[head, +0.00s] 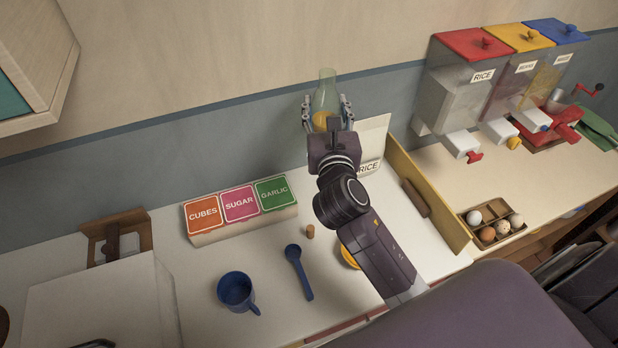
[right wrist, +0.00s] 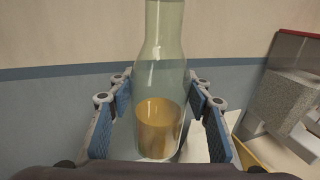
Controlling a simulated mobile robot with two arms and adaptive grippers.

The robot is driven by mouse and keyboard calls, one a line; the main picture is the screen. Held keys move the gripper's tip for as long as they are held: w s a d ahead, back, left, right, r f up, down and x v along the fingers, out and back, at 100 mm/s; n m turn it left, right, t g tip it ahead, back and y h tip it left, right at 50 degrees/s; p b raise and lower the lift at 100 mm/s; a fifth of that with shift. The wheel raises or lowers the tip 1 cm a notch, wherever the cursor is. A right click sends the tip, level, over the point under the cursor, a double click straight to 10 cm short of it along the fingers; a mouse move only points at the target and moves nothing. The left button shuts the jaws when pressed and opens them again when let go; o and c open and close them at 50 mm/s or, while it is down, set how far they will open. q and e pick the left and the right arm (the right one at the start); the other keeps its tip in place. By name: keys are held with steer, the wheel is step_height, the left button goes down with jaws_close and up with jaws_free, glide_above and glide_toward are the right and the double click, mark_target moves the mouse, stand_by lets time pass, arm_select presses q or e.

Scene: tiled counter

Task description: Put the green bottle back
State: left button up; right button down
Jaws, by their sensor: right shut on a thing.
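The green bottle (head: 325,92) is pale, clear glass with some amber contents at the bottom. My right gripper (head: 327,112) is shut on it and holds it upright above the counter, near the back wall. In the right wrist view the bottle (right wrist: 160,75) stands between the two blue-padded fingers (right wrist: 160,110), one on each side. The bottle's base is partly hidden by the gripper in the head view. My left gripper is not in view.
A cubes, sugar and garlic label box (head: 240,232), a blue mug (head: 236,291), a blue spoon (head: 298,272) and a small cork (head: 310,231) are on the counter. A RICE card (head: 374,140) and wooden board (head: 425,195) stand right. Dispensers (head: 460,85) and an egg tray (head: 487,232) are farther right.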

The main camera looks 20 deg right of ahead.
step_height(320, 180, down, 19)
steer(key=b, duration=0.5)
steer(key=shift+b, duration=0.4)
steer(key=shift+s+d+f, duration=0.1)
steer(key=shift+s+f, duration=0.05)
steer(key=shift+f, duration=0.05)
steer(key=c, duration=1.4)
jaws_free()
steer(key=shift+f, duration=0.2)
steer(key=shift+c, duration=0.2)
steer(key=o, duration=0.4)
steer(key=shift+r, duration=0.1)
